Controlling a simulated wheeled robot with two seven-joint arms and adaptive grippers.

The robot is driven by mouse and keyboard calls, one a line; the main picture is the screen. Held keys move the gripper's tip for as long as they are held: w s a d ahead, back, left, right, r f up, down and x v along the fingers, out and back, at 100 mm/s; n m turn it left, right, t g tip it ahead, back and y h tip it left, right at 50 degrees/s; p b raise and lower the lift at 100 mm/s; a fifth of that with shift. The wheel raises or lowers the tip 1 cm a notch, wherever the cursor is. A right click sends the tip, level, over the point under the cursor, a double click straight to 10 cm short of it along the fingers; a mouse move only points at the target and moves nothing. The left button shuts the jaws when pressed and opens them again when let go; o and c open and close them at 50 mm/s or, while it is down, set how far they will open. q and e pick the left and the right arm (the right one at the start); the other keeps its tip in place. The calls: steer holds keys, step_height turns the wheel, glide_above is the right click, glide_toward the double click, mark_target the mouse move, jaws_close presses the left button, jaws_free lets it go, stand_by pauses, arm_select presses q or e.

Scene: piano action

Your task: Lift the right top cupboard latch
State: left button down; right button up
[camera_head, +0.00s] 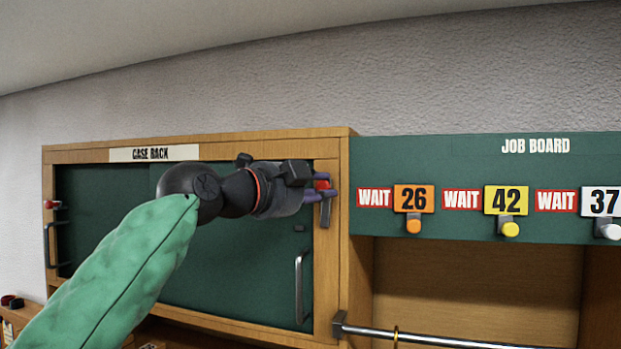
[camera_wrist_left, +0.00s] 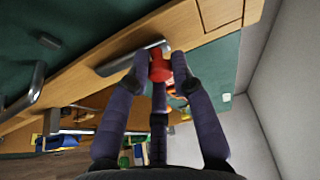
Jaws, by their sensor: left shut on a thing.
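The case rack cupboard (camera_head: 130,237) has green sliding doors in a wooden frame. The right latch (camera_head: 325,214) is a dark metal bar on the right frame post, with a red knob (camera_head: 321,185). My left gripper (camera_head: 322,190) reaches in from the left and is shut on this knob. In the left wrist view the purple fingers (camera_wrist_left: 161,75) stand around the red knob (camera_wrist_left: 160,69), and the grey latch bar (camera_wrist_left: 128,60) lies beside it on the wood. The fingers partly hide the knob in the head view. My right gripper is not in view.
A left latch with a red knob (camera_head: 51,204) sits on the far left post. Door handles (camera_head: 300,288) stick out below my arm. The job board (camera_head: 460,165) with tags and coloured knobs is to the right, above a metal rail (camera_head: 440,341).

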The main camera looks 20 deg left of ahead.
arm_select(q)
steer(key=shift+d+m+p, duration=0.25)
steer(key=shift+m+p, duration=0.05)
steer(key=shift+m, duration=0.1)
steer(key=shift+f+g, duration=0.15)
steer(key=shift+g, duration=0.15)
steer(key=c, duration=1.1)
jaws_free()
steer(key=shift+o, duration=0.3)
steer(key=shift+d, duration=0.25)
steer(key=shift+a, duration=0.1)
steer(key=shift+s+a, duration=0.3)
steer(key=shift+s, duration=0.1)
steer(key=v, duration=1.1)
steer(key=shift+d, duration=0.25)
